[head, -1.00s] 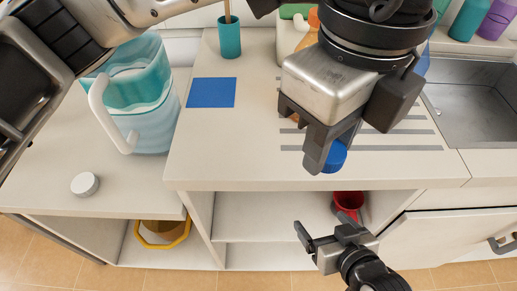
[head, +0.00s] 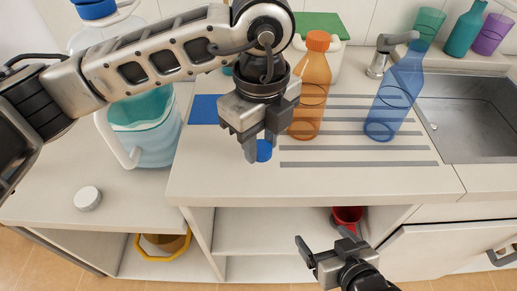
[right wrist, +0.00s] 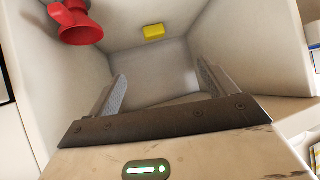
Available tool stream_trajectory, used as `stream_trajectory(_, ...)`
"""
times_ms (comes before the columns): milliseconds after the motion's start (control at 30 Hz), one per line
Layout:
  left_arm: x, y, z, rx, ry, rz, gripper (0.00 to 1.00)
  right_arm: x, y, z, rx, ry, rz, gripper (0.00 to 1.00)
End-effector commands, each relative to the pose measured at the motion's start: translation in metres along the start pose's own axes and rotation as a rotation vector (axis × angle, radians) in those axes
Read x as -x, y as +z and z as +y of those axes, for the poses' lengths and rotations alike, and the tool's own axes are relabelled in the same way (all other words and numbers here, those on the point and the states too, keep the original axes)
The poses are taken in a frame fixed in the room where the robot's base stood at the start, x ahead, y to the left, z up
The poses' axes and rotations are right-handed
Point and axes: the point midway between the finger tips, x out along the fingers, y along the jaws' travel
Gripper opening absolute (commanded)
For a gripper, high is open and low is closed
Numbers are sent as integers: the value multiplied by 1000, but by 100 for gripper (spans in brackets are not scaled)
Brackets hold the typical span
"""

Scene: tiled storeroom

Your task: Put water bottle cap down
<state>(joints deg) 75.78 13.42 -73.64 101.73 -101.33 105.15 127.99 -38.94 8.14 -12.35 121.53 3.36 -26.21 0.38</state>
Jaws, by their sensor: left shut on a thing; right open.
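A small blue cap (head: 264,151) is between the fingertips of my left gripper (head: 257,147). The gripper is shut on it, pointing down over the counter left of the grey stripes. I cannot tell whether the cap touches the counter. A blue see-through bottle (head: 396,97) stands upright on the striped area, to the right of the gripper. My right gripper (head: 325,250) is open and empty, low in front of the shelf under the counter. In the right wrist view its open fingers (right wrist: 160,88) face an inner compartment.
An orange bottle (head: 311,90) stands just right of my left gripper. A blue square (head: 204,108), teal-white pitcher (head: 150,135) and white lid (head: 87,198) are to the left. The sink (head: 475,120) is right. The shelf holds a red mug (right wrist: 77,25) and yellow block (right wrist: 154,31).

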Motion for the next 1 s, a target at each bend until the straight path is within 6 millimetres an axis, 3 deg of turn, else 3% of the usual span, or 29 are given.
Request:
stream_trajectory(67, -14, 8, 0, 4, 5, 2, 3, 0, -1, 0, 2, 0, -1, 84)
stream_trajectory(233, -36, 7, -1, 0, 2, 1, 3, 0, 1, 0, 4, 1, -5, 84)
stream_trajectory(833, -48, 6, -1, 0, 0, 1, 3, -4, 2, 0, -6, -6, 13, 84)
stream_trajectory(867, -48, 6, -1, 0, 0, 1, 33, -4, 0, -1, -7, -7, 16, 84)
stream_trajectory(900, -46, 6, -1, 0, 0, 1, 44, -3, -2, -1, -8, -7, 18, 84)
stream_trajectory(933, -46, 6, -1, 0, 0, 1, 52, -3, -2, -1, -8, -7, 18, 84)
stream_trajectory(1000, -46, 6, -1, 0, 0, 1, 52, -3, -2, -1, -8, -7, 17, 84)
